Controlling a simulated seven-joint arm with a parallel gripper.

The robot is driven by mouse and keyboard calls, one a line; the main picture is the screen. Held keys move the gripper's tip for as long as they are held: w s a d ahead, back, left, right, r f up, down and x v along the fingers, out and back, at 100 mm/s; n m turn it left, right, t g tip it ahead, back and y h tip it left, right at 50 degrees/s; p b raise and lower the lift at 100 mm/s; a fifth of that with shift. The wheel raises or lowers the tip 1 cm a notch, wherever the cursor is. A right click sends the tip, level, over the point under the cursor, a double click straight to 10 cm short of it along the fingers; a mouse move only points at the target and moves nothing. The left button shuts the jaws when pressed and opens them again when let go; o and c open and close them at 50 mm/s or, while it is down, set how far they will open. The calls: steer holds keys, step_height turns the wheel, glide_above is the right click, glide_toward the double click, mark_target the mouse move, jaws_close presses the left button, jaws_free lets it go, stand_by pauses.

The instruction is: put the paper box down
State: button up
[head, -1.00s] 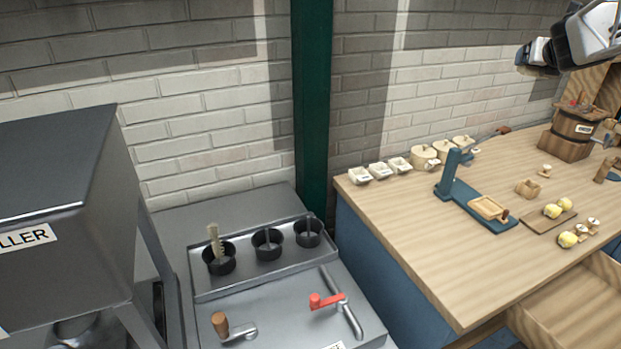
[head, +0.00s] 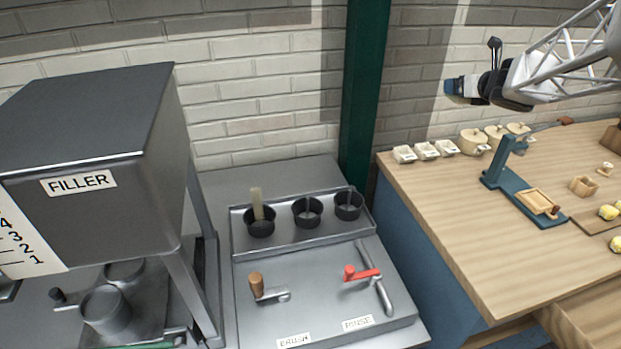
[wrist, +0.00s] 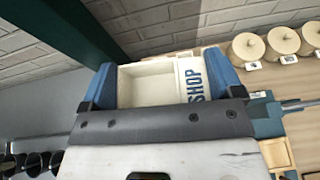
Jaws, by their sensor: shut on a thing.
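The paper box (wrist: 148,86) is a small cream, open-topped box with SHOP in blue letters on one side. In the wrist view it sits between the two blue fingers of my gripper (wrist: 160,78), which is shut on it. The dark wrist body hides its near part. In the head view my gripper (head: 466,89) is held in the air at upper right, in front of the brick wall and above the back of the wooden counter (head: 455,215). The box is hard to make out there.
Small white dishes (head: 427,150) and lidded cream pots (head: 474,141) line the counter's back edge. A blue stand (head: 520,190) is in front of them. A green post (head: 364,90) separates the counter from the steel sink unit (head: 320,320) and the filler (head: 110,140).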

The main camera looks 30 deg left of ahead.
steer(key=s+a+f+n+g+y, duration=0.1)
steer(key=s+a+f+n+g, duration=0.2)
steer(key=a, duration=0.4)
steer(key=s+a+f+n+y, duration=0.1)
steer(key=s+a+f+y, duration=0.1)
steer(key=a+f, duration=0.35)
steer(key=n+g+y, duration=0.2)
steer(key=n+g, duration=0.4)
steer(key=g, duration=0.1)
glide_above(308, 176)
step_height(308, 176, down, 10)
steer(key=shift+f, duration=0.15)
steer(key=shift+f, duration=3.15)
steer(key=shift+f, duration=0.1)
steer(key=shift+f, duration=1.75)
steer(key=shift+f, duration=0.15)
steer(key=o, duration=0.7)
steer(key=shift+o, duration=0.2)
